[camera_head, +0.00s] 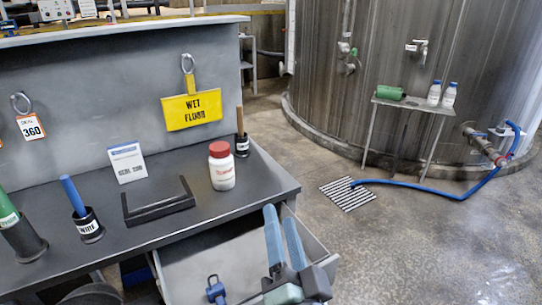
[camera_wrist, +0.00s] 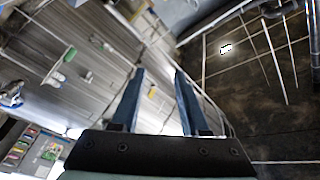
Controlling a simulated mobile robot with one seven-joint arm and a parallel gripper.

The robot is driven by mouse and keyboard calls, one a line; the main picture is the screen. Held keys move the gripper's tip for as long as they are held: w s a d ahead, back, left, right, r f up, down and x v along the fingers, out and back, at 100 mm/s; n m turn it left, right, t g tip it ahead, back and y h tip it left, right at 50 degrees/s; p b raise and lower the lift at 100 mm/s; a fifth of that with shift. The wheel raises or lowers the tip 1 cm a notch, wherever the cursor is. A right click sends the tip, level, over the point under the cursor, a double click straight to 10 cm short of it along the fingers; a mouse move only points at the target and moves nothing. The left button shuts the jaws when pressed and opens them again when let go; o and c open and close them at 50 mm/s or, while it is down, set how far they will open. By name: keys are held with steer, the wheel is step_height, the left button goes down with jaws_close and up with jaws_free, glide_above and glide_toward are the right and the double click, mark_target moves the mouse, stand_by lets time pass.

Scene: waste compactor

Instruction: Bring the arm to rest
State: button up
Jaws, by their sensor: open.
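My gripper (camera_head: 280,213) is in the lower middle of the head view, in front of the open drawer of the grey workbench. Its two blue fingers point upward and stand apart, with nothing between them. In the wrist view, my gripper (camera_wrist: 160,72) also shows its fingers spread and empty, with the ceiling and the tank wall beyond. Most of my arm is outside the head view.
The drawer (camera_head: 316,243) stands open, with a blue padlock-like item (camera_head: 215,290) at it. The bench top (camera_head: 165,225) holds a red-capped white bottle (camera_head: 221,170), a black holder (camera_head: 160,207) and cups. Open floor (camera_head: 400,255) lies to the right.

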step_height(320, 180, up, 29)
steer(key=s+a+n+t+p, duration=0.2)
steer(key=n+t+p, duration=0.2)
steer(key=n+p, duration=0.25)
steer(key=s+r+n+t+h+p, duration=0.1)
steer(key=s+r, duration=0.3)
steer(key=r, duration=0.5)
steer(key=s+r+t+h+p, duration=0.1)
steer(key=s+r+t+p, duration=0.2)
steer(key=r, duration=0.6)
steer(key=shift+s+d+r+n+h+p, duration=0.25)
steer(key=shift+s+n+h+p, duration=0.1)
steer(key=shift+s+p, duration=0.1)
